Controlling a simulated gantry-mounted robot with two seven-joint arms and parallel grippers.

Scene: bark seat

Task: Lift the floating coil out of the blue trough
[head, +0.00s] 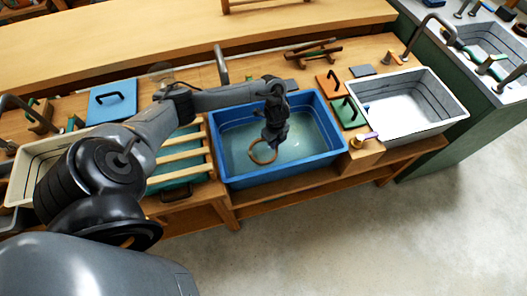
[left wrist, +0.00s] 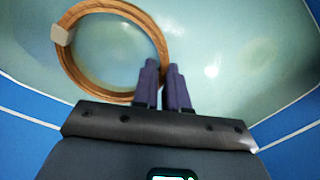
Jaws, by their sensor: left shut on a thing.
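The coil (head: 263,152) is a tan ring, seen over the water inside the blue trough (head: 309,176). In the left wrist view the coil (left wrist: 157,42) is a banded wooden-looking ring with a pale tag (left wrist: 61,35) on its left side. My left gripper (head: 271,142) reaches down into the trough. Its dark fingers are close together at the coil's right edge, shut on it; the fingertips (left wrist: 163,68) hide part of the rim. I cannot tell whether the coil touches the water. My right gripper is not in view.
A slatted rack (head: 180,164) over a teal trough stands left of the blue trough. A white basin (head: 440,105) and a wooden block (head: 362,157) are on its right. A tap (head: 220,62) stands behind it. Open floor (head: 330,240) lies in front.

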